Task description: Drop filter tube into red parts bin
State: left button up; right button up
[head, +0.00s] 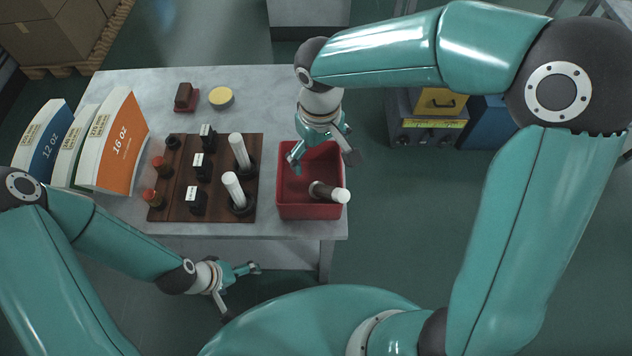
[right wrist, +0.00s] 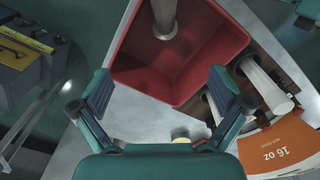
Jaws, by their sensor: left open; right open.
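A filter tube (head: 329,192), white at one end with a dark collar and a brownish end, lies in the red parts bin (head: 312,212). Its white end reaches the bin's right side. In the right wrist view the tube (right wrist: 165,18) lies in the red bin (right wrist: 150,80), cut off by the top edge. My right gripper (head: 322,160) is open and empty above the back part of the bin, apart from the tube; its fingers (right wrist: 161,85) are spread in the right wrist view. My left gripper (head: 240,291) is open and empty, low in front of the table.
A brown wooden rack (head: 217,205) left of the bin holds two white tubes, black labelled blocks and orange-capped pieces. Cup-size boards (head: 118,142) stand at the table's left. A yellow disc (head: 221,97) and a brown block (head: 184,95) lie at the back. The table's right edge is near the bin.

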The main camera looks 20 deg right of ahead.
notch_tip(320, 180, up, 12)
dwell(0.5)
dwell(0.3)
